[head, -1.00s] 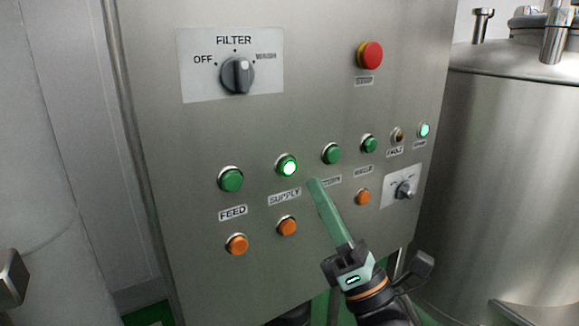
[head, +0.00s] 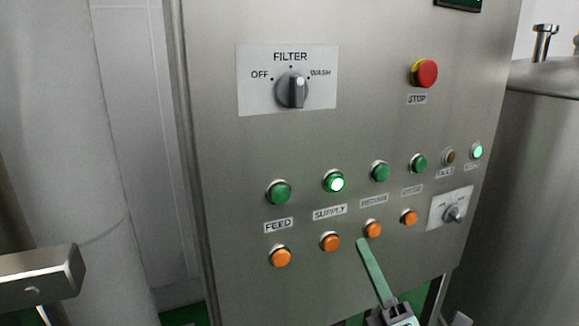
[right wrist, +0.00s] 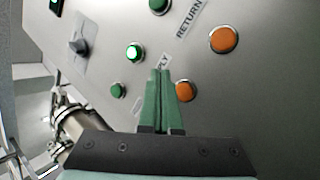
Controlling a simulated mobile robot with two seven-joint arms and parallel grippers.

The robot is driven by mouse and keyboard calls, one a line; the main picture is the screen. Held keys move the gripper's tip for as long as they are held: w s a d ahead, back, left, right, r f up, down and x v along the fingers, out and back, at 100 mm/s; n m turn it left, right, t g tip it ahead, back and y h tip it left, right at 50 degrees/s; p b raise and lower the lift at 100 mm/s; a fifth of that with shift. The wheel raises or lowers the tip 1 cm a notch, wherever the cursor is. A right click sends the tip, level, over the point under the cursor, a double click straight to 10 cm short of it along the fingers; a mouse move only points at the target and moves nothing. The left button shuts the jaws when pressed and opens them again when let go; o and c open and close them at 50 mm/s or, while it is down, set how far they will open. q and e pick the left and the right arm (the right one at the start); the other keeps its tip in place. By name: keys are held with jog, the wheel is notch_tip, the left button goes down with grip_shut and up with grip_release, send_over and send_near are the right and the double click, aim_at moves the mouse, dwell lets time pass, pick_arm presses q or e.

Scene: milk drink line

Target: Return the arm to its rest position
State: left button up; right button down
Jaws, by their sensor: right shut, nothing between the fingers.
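My right gripper (head: 362,243) is in the lower middle of the head view, in front of the control panel (head: 240,150). Its green fingers are shut together with nothing between them. In the right wrist view the fingertips (right wrist: 161,72) point at the panel near the lit supply button; I cannot tell the exact gap. The supply button (head: 335,182) glows bright green and shows in the right wrist view (right wrist: 134,52). The feed button (head: 279,193) beside it is green and unlit. My left gripper is not in view.
The panel also carries a filter knob (head: 292,90), a red stop button (head: 425,73), several orange buttons such as the one below feed (head: 281,257), and a small knob plate (head: 437,214). A steel tank (head: 520,190) stands close on the right.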

jog(key=s+d+f+m+g+h, duration=0.1)
jog(key=s+f+m+g+h, duration=0.2)
jog(key=f+m, duration=0.7)
jog(key=s+d+f+m+g+h, duration=0.15)
jog(key=f+m+g, duration=0.35)
jog(key=f, duration=1.1)
jog(key=s+a+f+m+g, duration=0.1)
jog(key=s+f+m+g, duration=0.5)
jog(key=s+f, duration=0.9)
jog(key=f+m+p, duration=0.1)
jog(key=m, duration=0.1)
jog(key=shift+f+m, duration=0.2)
jog(key=shift+m, duration=0.2)
